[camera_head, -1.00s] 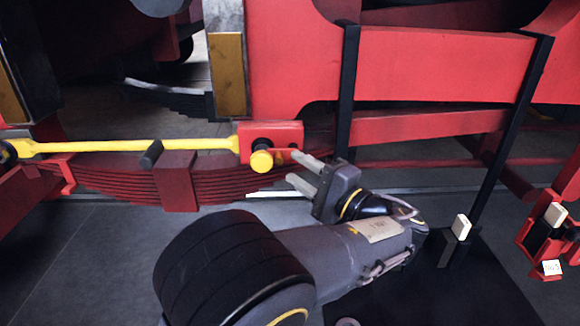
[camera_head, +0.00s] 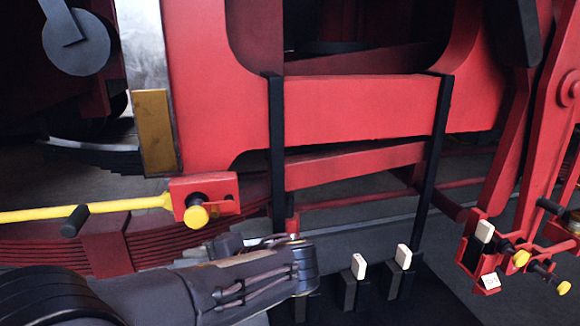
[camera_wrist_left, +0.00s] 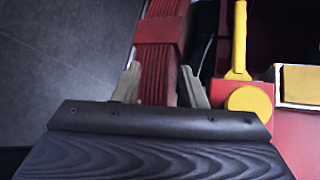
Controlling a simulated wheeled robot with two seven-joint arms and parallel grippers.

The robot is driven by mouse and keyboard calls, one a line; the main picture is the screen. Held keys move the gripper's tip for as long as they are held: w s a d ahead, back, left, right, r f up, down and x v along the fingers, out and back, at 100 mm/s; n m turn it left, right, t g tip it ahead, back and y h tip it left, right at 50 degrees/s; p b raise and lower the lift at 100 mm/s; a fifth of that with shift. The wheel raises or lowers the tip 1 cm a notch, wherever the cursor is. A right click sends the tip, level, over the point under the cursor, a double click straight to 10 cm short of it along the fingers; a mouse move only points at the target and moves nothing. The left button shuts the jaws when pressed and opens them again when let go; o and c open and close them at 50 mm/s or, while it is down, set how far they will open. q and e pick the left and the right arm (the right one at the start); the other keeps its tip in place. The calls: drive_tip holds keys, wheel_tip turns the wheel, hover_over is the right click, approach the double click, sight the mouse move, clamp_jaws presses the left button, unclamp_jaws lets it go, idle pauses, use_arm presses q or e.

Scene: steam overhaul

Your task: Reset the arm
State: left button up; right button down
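My left gripper shows in the left wrist view (camera_wrist_left: 160,80) with its two grey fingers spread apart and nothing between them. Beyond the fingers is the red leaf spring (camera_wrist_left: 163,28); I cannot tell how far off. In the head view my left arm (camera_head: 225,285) comes in from the lower left, and its wrist hides most of the gripper. The red block (camera_head: 222,188) with a yellow-ended pin (camera_head: 196,216) is just above and beyond the wrist. The yellow rod (camera_head: 110,207) runs left from that block. My right gripper is not in view.
A black base (camera_head: 420,300) bears small posts with white tops (camera_head: 403,257). Black uprights (camera_head: 277,150) stand before the red frame (camera_head: 355,108). A red holder (camera_head: 478,262) and yellow-ended pins (camera_head: 522,258) are at the right. Grey floor shows between.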

use_arm(q)
drive_tip(key=s+a+f+n+g+h, duration=0.2)
drive_tip(key=s+a+f+g+h, duration=0.2)
drive_tip(key=s+a+f+h, duration=0.6)
drive_tip(key=s+d+n+t+h, duration=0.4)
drive_tip(key=s+d+n+h, duration=0.2)
drive_tip(key=s, duration=0.6)
drive_tip(key=shift+s+d+f+n+t+h, duration=0.3)
drive_tip(key=shift+d+f, duration=0.15)
drive_tip(key=shift+d, duration=0.45)
drive_tip(key=shift+a, duration=0.1)
